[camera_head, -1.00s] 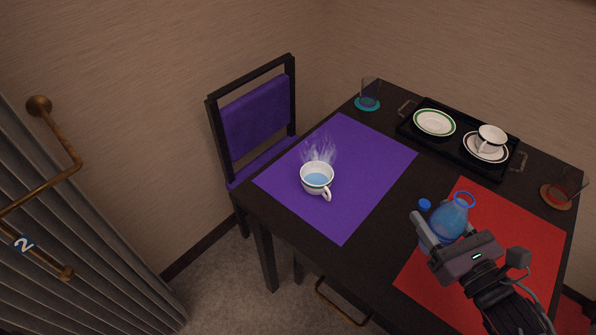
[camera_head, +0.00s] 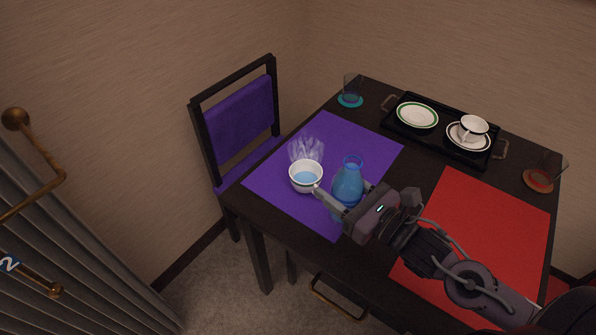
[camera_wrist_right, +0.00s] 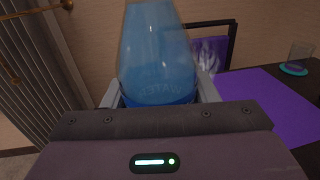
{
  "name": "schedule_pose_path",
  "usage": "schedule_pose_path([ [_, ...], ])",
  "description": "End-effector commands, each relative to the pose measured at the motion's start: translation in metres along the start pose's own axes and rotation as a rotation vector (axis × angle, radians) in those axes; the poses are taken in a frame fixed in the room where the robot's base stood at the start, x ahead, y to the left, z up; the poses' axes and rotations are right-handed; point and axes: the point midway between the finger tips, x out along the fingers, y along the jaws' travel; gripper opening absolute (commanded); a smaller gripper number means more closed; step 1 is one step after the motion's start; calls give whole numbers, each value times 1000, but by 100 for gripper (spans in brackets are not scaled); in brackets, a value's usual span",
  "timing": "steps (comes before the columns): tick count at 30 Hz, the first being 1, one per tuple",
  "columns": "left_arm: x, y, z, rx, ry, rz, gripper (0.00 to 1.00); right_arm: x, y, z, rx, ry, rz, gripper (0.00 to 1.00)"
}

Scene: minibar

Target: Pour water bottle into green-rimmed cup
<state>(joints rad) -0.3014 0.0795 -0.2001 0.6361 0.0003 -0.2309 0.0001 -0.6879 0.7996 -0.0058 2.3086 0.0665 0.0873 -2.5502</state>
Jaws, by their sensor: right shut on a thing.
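The blue translucent water bottle (camera_head: 348,181) is held about upright over the front right part of the purple mat. My right gripper (camera_head: 347,198) is shut around its lower body. The bottle fills the middle of the right wrist view (camera_wrist_right: 157,55), with lettering on it. A white cup (camera_head: 305,179) with bluish liquid stands on the purple mat, just left of the bottle, with pale steam above it. Its rim colour is hard to make out. The cup is hidden in the right wrist view, where only steam (camera_wrist_right: 210,52) shows. My left gripper is out of view.
The purple mat (camera_head: 362,150) and empty red mat (camera_head: 490,225) lie on the dark table. A black tray (camera_head: 441,146) holds a green-rimmed saucer (camera_head: 417,116) and a dark-rimmed cup (camera_head: 474,127) on a saucer. Glasses stand on coasters at the back left (camera_head: 351,92) and right (camera_head: 547,170).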

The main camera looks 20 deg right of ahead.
Motion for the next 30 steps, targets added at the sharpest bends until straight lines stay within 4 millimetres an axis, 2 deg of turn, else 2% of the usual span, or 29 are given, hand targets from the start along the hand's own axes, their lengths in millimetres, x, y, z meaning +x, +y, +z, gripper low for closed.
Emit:
schedule_pose_path([
  [3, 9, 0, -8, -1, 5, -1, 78, 11, 2, -10, -3, -6, 9, 20],
  [15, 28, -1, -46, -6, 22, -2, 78, 63, 15, -47, -6, -8, 59, 20],
  [30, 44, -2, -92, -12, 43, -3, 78, 125, 32, -89, -5, -6, 129, 20],
])
